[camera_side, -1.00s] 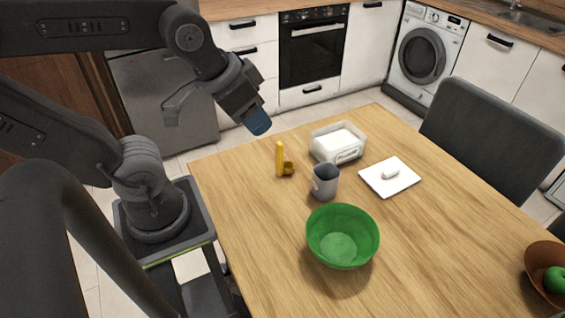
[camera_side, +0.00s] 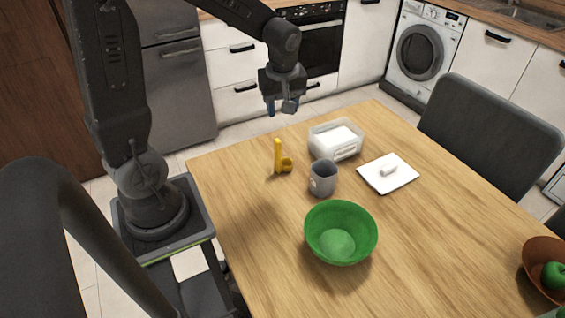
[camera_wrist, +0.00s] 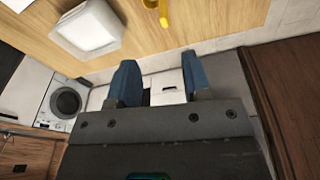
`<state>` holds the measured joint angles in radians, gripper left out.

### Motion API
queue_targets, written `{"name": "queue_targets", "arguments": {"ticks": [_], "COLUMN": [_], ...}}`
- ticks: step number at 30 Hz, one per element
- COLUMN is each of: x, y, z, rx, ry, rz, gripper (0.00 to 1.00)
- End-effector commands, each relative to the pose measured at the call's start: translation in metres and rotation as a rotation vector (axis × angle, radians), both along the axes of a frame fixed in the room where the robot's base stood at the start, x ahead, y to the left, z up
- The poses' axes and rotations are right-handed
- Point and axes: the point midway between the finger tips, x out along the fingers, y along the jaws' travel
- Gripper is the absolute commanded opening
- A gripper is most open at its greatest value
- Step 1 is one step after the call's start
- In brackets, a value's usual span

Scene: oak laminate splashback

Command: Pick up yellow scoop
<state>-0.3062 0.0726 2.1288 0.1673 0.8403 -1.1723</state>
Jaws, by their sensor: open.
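The yellow scoop (camera_side: 279,157) stands on the wooden table near its far left edge, its handle pointing up. In the wrist view, part of the yellow scoop (camera_wrist: 164,14) shows at the top edge, cut off by the frame. My gripper (camera_side: 283,108) is above and beyond the scoop, apart from it, near the table's far edge. In the wrist view, my gripper (camera_wrist: 157,82) shows its two blue fingers spread apart with nothing between them.
A clear container of white powder (camera_side: 336,140) stands right of the scoop, with a grey mug (camera_side: 323,179) in front. A white lid (camera_side: 388,174) lies to the right. A green bowl (camera_side: 340,233) stands nearer, and a brown bowl (camera_side: 541,256) holds green fruit at right.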

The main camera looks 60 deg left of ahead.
Motion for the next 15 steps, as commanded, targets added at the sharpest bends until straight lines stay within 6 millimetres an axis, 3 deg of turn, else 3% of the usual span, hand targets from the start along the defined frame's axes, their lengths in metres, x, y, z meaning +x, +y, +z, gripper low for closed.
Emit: {"name": "queue_targets", "arguments": {"ticks": [1,6,11,15], "x": [0.004,0.009,0.009,0.009], "y": [0.009,0.022,0.026,0.030], "z": [-0.011,-0.028,-0.048,-0.076], "rx": [-0.004,-0.008,-0.008,-0.009], "ry": [0.017,0.035,0.039,0.040], "rz": [0.068,0.192,0.205,0.203], "gripper": [0.45,0.45,0.45,0.45]}}
